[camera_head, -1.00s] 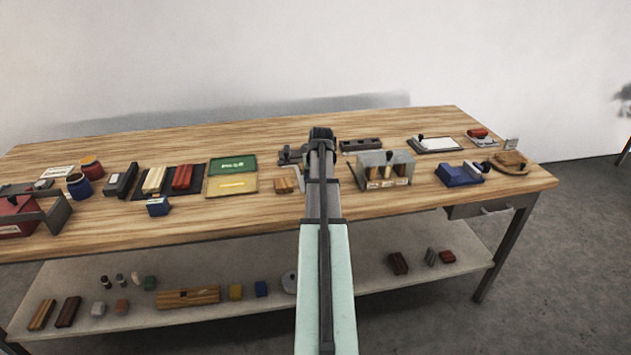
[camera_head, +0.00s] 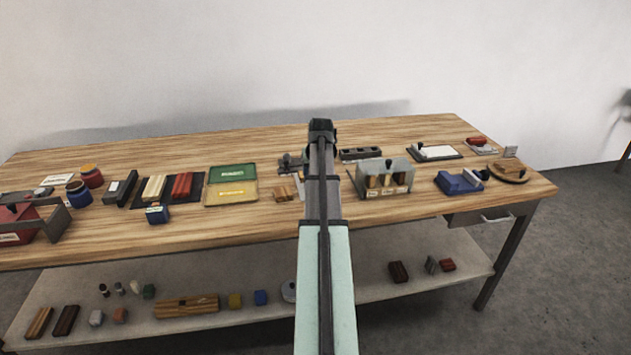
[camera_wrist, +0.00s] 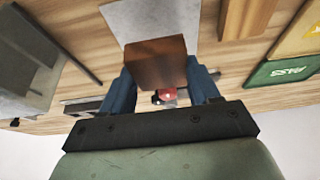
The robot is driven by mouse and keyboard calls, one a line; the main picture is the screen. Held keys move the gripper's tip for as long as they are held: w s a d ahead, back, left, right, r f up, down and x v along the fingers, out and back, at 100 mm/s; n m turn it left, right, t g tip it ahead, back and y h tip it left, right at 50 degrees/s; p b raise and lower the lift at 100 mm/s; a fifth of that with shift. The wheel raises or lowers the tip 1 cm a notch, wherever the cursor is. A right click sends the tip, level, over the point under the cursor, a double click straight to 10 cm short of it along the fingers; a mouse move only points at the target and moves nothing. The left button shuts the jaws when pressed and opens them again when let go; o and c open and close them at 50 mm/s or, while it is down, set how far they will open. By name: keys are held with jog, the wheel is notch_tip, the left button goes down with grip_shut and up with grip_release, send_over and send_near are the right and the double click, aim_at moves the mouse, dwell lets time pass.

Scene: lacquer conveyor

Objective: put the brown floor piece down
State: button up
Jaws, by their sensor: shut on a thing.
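In the wrist view my gripper (camera_wrist: 160,88) has its two blue fingers closed on the sides of a brown block (camera_wrist: 155,63), the brown floor piece. It is held in front of a light grey plate (camera_wrist: 135,18) on the wooden table; I cannot tell whether the piece touches the plate. In the head view my arm hides the gripper and the piece.
A lighter wood block (camera_wrist: 245,15) lies beside the plate. The green and yellow box (camera_head: 232,173) is left of my arm. A grey holder with wooden pieces (camera_head: 398,166) stands to the right. Bare wood (camera_head: 265,225) shows along the table's front.

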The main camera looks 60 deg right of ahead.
aim_at(342, 173)
notch_tip(342, 173, up, 4)
jog(key=shift+f, duration=0.1)
jog(key=shift+w+d, duration=0.25)
jog(key=shift+d, duration=0.05)
jog(key=d, duration=0.2)
jog(key=w+d, duration=0.1)
jog(key=d, duration=0.1)
jog(key=w+d, duration=0.1)
jog(key=d, duration=0.2)
jog(key=shift+w+f, duration=0.15)
jog(key=shift+f, duration=0.1)
jog(key=s+d+m+g, duration=0.3)
jog(key=d+m+g, duration=0.4)
jog(key=m, duration=1.1)
jog(key=shift+t, duration=0.3)
jog(key=f, duration=0.9)
jog(key=shift+s+d, duration=0.1)
jog(key=shift+d, duration=0.2)
jog(key=shift+f, duration=0.1)
